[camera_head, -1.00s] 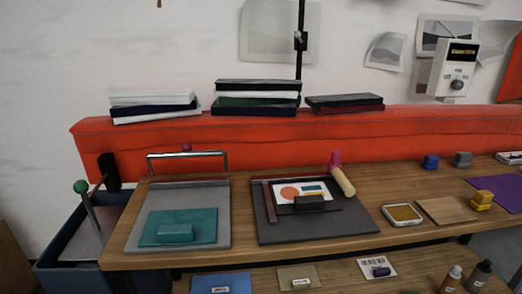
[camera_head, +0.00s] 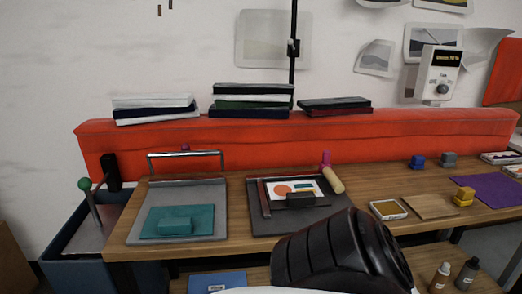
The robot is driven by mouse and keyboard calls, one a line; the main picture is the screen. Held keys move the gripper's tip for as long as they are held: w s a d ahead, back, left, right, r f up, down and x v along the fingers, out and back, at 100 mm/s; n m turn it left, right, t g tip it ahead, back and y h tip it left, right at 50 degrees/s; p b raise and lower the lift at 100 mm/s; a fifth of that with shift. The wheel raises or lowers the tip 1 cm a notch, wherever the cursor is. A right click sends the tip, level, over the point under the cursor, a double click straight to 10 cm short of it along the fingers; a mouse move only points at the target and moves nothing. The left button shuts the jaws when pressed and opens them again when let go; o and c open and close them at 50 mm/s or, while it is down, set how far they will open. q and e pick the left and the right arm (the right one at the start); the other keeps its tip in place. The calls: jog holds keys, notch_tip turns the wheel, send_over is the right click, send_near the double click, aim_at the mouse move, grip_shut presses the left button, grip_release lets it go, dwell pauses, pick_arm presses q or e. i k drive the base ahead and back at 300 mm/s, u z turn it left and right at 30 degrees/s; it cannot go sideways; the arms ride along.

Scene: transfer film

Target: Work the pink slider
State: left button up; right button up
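I cannot tell whether the two are joined. The dark board bears a printed card (camera_head: 283,193) with an orange disc, a black block (camera_head: 300,200) and a reddish bar (camera_head: 265,199) along its left side. A black ribbed part of my own arm rises at bottom centre and covers the board's front right corner. Neither gripper's fingers are in view.
A grey plate (camera_head: 134,234) with a teal pad (camera_head: 152,228) and a metal bar frame lies at left. An ink pad (camera_head: 389,209), a wooden plate (camera_head: 433,207) and a yellow block (camera_head: 463,197) lie at right. Book stacks stand on the red ledge (camera_head: 420,133) behind.

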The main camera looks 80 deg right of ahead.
aim_at(325, 165)
jog(key=k, duration=0.95)
jog(key=z, duration=0.3)
